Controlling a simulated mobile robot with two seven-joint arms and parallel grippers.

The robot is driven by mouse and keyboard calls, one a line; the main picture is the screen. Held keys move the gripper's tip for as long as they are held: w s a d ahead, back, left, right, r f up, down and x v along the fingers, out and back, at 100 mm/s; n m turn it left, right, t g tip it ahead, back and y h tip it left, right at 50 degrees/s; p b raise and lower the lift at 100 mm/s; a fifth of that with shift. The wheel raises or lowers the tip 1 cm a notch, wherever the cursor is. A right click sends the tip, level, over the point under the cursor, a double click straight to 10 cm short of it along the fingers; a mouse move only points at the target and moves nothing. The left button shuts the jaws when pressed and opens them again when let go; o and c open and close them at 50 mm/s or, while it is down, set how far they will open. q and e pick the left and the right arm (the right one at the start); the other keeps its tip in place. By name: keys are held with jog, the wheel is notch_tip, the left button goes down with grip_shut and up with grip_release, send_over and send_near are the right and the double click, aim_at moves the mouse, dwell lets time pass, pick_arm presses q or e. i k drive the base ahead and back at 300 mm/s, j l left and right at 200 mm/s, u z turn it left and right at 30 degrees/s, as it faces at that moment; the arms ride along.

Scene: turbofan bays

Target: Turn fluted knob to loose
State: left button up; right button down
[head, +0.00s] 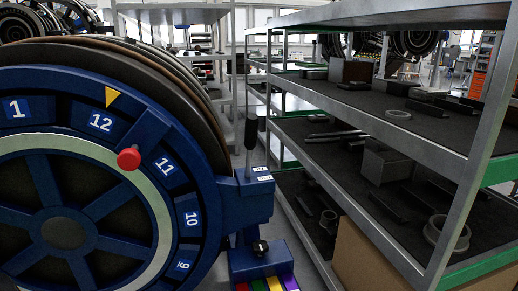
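A small black knob (260,247), which looks like the fluted knob, sits on the blue housing (250,205) at the right side of a big blue numbered wheel. Its flutes and any pointer are too small to make out. Neither of my grippers is in view.
The blue wheel (60,229) has a red ball handle (129,159); a yellow pointer (112,95) is near number 12. A lever with a black grip (251,133) stands upright behind the housing. A metal shelf rack (385,147) with parts fills the right, a narrow gap away.

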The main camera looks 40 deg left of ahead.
aim_at(259, 247)
jog(key=k+l, duration=0.35)
jog(key=k, duration=0.15)
jog(key=l+u, duration=0.1)
jog(key=u, duration=2.05)
jog(key=j, duration=0.1)
